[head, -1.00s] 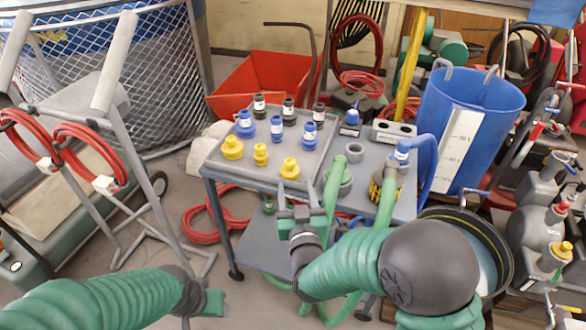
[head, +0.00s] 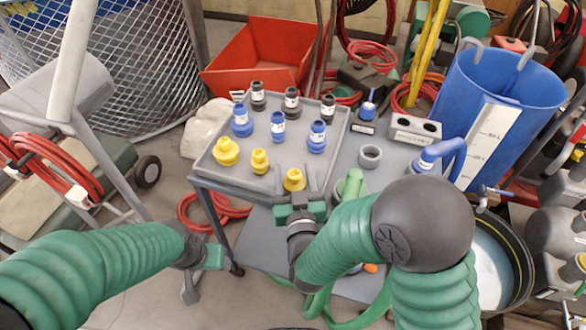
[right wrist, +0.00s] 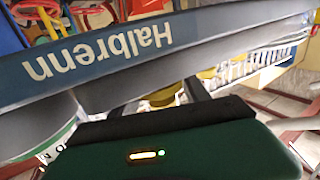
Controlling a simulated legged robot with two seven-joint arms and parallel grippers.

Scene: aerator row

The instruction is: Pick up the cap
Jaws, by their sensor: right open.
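Several cap-like fittings stand on a grey tray (head: 212,172) on a cart in the head view. The front row is yellow: a wide cap (head: 226,151), a slim one (head: 260,161) and a right one (head: 293,178). Blue and black ones stand behind. My right gripper (head: 296,190) is open at the tray's front edge, its fingers pointing toward the right yellow cap. In the right wrist view a yellow fitting (right wrist: 163,97) shows between the fingers, partly hidden by the tray's blue edge. Contact cannot be told. My left gripper (head: 213,256) hangs low left of the cart, its jaws unclear.
A grey ring (head: 370,156), a blue-handled fitting (head: 368,110) and a grey two-hole block (head: 415,130) are on the cart right of the tray. A blue bin (head: 490,100) stands at right, a red tub (head: 262,60) behind. Green hose runs below my right arm.

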